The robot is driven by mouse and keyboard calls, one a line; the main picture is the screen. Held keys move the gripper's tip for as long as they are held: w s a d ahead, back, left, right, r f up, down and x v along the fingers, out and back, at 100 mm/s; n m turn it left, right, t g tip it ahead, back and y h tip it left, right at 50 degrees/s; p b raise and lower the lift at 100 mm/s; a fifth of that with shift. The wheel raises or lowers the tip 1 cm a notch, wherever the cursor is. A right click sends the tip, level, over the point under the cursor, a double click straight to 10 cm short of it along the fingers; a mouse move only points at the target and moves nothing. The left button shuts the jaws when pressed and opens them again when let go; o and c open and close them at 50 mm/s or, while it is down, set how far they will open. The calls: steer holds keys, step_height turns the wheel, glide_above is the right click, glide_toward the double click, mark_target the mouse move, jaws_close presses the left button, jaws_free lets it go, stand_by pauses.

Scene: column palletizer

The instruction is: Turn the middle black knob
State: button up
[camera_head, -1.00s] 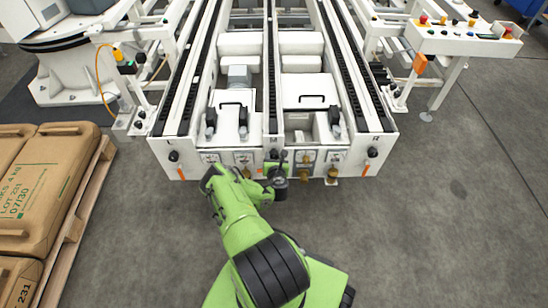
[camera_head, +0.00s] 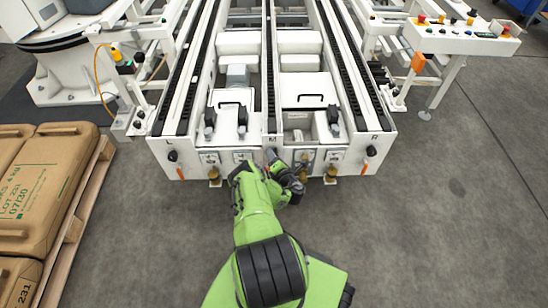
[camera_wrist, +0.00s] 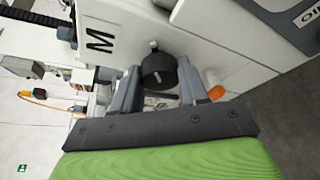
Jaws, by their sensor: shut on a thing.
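The middle black knob (camera_wrist: 158,72) sits on the white front panel beside the letter M in the wrist view. My gripper (camera_wrist: 160,88) has one grey finger on each side of it and is shut on it. In the head view my gripper (camera_head: 271,156) is at the middle of the conveyor's front panel, below the M mark, and my wrist and fingers hide the knob there. An orange lever (camera_wrist: 216,92) shows just right of the right finger in the wrist view.
The left black knob (camera_head: 173,155) and right black knob (camera_head: 371,152) are on the same panel. Brass fittings (camera_head: 331,173) stick out below it. A pallet (camera_head: 85,215) with brown sacks stands at left. The floor to the right is clear.

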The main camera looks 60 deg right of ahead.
steer(key=shift+f+m+t, duration=0.1)
steer(key=shift+m+t, duration=0.3)
steer(key=shift+m, duration=0.3)
steer(key=o, duration=1.1)
steer(key=shift+c, duration=0.2)
